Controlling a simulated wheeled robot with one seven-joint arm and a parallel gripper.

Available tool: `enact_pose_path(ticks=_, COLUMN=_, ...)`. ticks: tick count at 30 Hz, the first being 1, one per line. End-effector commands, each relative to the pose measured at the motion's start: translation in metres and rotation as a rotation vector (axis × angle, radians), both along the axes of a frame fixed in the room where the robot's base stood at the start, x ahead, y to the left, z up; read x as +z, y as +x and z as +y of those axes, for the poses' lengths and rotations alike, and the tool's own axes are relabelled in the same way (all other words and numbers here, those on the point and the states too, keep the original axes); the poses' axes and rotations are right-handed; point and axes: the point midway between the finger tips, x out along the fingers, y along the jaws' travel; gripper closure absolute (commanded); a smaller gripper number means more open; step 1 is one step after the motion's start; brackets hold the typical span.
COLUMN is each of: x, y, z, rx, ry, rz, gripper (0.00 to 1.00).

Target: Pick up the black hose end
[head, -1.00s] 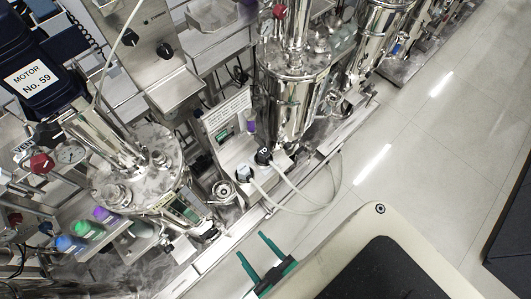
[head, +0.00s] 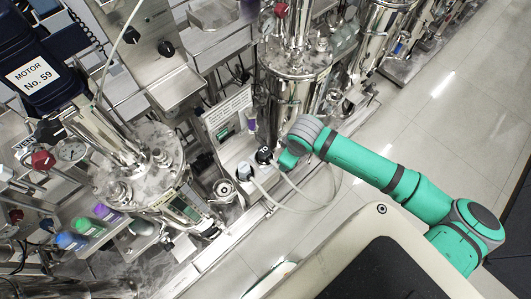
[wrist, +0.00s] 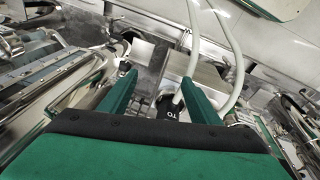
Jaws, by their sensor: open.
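The black hose end (head: 264,155) stands upright on the steel skid in the head view, with pale lettering on its top and a pale hose running from it. In the wrist view the black hose end (wrist: 169,107) shows between the two green fingers, closer to the right one, partly hidden by the gripper body. My gripper (wrist: 158,80) is open, with nothing held. In the head view, my green arm reaches in from the right and its end is beside the black hose end; the fingers are not clearly visible there.
A light grey hose end (head: 244,171) stands just left of the black one. Pale hoses (head: 308,208) loop over the skid's edge. A shiny steel vessel (head: 293,100) rises behind, and another (head: 140,175) stands left. The floor (head: 440,125) at right is clear.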

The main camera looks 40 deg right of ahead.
Motion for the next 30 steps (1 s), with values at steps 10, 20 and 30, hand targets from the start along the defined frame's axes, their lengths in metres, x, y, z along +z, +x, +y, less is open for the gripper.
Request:
enact_pose_path(ticks=10, x=0.077, y=0.071, z=0.04, rx=0.062, ry=0.059, rz=0.162, gripper=0.43)
enact_pose_path(ticks=20, x=0.075, y=0.077, z=0.049, rx=0.075, ry=0.075, rz=0.194, gripper=0.43)
enact_pose_path(ticks=30, x=0.035, y=0.078, z=0.05, rx=0.078, ry=0.073, rz=0.192, gripper=0.43)
